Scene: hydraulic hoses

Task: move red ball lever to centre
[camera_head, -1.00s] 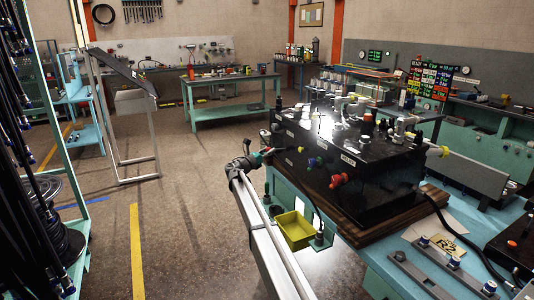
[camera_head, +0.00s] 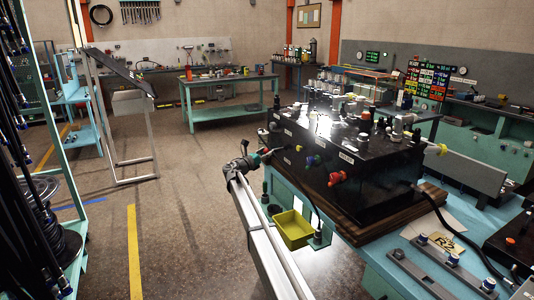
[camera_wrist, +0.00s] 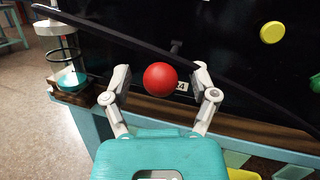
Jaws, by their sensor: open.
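The red ball (camera_wrist: 160,79) of the lever shows in the middle of the wrist view, in front of the black block's face. A label partly shows behind it. My gripper (camera_wrist: 160,71) is open, with one finger on each side of the ball and a visible gap to each. In the head view my gripper (camera_head: 262,158) is at the left front corner of the black block (camera_head: 375,185). The red ball cannot be made out there. I cannot tell how the lever is tilted.
A black hose (camera_wrist: 240,100) runs diagonally across the wrist view close to the fingers. A yellow knob (camera_wrist: 271,32) is on the block's face at upper right. A yellow bin (camera_head: 293,229) hangs below the block. Open floor (camera_head: 190,220) lies left of my arm.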

